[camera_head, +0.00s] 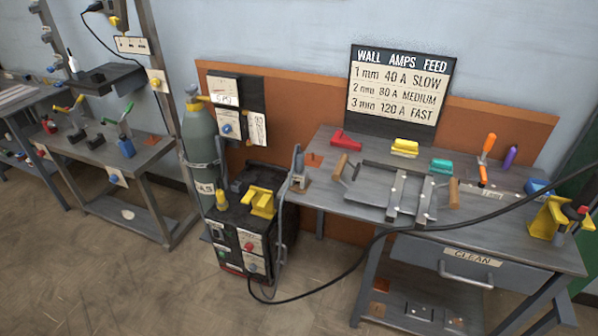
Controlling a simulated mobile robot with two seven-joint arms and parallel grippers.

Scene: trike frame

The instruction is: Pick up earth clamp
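A grey upright clamp-like piece (298,170) stands at the left end of the workbench (325,145). A thin grey cable runs from near it down toward the welding machine (240,245). It looks like the earth clamp, but it is small and I cannot be sure. A yellow bracket-shaped piece (260,203) sits on top of the welding machine; its exact kind is unclear. Neither of my grippers shows in the head view.
A gas cylinder (199,145) stands left of the machine. The front floor is clear.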

